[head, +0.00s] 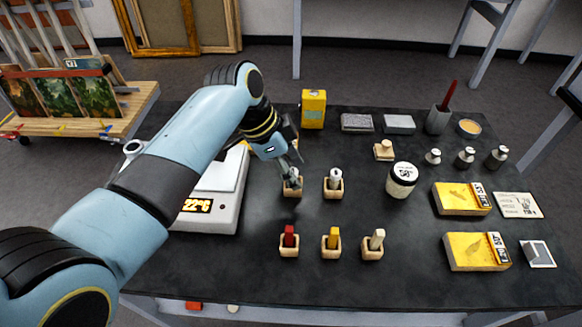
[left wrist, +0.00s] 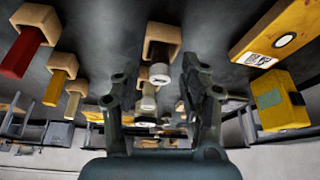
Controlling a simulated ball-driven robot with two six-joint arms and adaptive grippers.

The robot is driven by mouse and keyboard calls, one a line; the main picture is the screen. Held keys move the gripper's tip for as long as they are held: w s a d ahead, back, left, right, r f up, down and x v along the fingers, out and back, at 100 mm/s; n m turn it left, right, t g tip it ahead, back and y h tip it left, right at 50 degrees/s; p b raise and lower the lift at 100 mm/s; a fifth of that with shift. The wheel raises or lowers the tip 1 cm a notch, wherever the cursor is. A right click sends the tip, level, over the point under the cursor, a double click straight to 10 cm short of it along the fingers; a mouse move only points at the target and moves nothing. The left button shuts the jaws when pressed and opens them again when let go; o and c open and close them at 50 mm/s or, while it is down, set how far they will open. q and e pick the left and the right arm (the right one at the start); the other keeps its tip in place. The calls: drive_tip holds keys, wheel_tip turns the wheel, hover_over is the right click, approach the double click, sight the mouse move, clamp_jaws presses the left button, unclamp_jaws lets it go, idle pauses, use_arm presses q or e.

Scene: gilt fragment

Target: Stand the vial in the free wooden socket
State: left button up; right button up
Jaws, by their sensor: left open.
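A pale-capped vial (head: 292,175) stands in a wooden socket (head: 291,193) in front of my left gripper (head: 290,163). In the left wrist view this vial (left wrist: 160,75) shows between the two open fingers (left wrist: 165,98), in its socket (left wrist: 161,36); no grip on it is visible. A second vial (head: 336,176) stands in the socket (head: 333,192) to the right. Front sockets hold a red stick (head: 289,236), a yellow stick (head: 332,238) and a cream stick (head: 377,238). A small wooden piece (head: 384,151) sits farther back; I cannot tell whether it is an empty socket. My right gripper is not in view.
A white jar (head: 402,180) stands right of the vials, with several small bottles (head: 465,158) beyond. A yellow box (head: 313,109) stands behind. Yellow packs (head: 461,198) lie right.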

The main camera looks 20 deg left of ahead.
use_arm(q)
drive_tip(key=shift+r, duration=0.25)
drive_tip(key=v, duration=1.2)
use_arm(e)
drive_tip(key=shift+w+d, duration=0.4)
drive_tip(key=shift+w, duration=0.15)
use_arm(q)
drive_tip(key=shift+f, duration=0.1)
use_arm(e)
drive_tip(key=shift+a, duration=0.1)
